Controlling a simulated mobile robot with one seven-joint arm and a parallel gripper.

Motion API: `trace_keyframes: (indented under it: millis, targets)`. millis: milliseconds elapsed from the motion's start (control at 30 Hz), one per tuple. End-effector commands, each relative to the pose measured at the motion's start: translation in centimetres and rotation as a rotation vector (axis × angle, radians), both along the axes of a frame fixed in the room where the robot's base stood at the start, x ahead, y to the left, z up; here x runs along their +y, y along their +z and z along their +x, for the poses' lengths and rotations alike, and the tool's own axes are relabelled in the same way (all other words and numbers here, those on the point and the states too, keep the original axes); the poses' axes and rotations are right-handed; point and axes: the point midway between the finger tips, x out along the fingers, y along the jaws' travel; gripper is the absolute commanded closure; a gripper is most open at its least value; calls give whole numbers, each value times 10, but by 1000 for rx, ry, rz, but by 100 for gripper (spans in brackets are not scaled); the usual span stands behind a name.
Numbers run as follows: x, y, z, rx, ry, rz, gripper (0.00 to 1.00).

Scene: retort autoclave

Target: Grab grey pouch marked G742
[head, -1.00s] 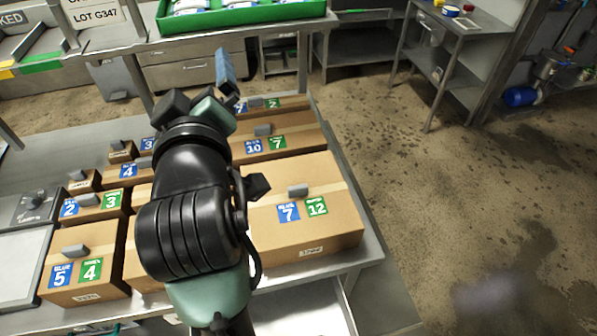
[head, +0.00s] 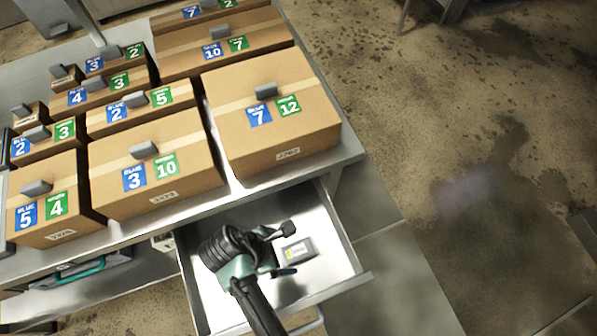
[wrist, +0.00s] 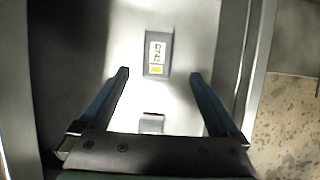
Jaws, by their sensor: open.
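The grey pouch (head: 299,250) lies in the open drawer (head: 340,265) under the table, near its right side. My gripper (head: 284,250) is inside the drawer's outline, just left of the pouch in the head view. In the wrist view my gripper (wrist: 159,75) is open, with its blue fingers on either side and nothing held. A small grey block (wrist: 151,123) shows between the fingers, apart from the labelled face.
The drawer walls stand close on both sides of my gripper. Several cardboard boxes with blue and green numbers, such as box 7/12 (head: 275,115), fill the table above. A teal-handled case (head: 85,270) sits below the table at left. The floor at right is clear.

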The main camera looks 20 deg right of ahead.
Motion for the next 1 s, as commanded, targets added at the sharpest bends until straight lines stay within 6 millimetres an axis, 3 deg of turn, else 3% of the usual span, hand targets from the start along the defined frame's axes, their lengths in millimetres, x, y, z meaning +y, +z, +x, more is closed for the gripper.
trace_keyframes:
  millis: [600,900,1000]
  targets:
    - [-31,-63,4,-3,-1,2,3]
    - [-33,-67,4,-5,-1,2,3]
    - [-33,-67,4,-5,-1,2,17]
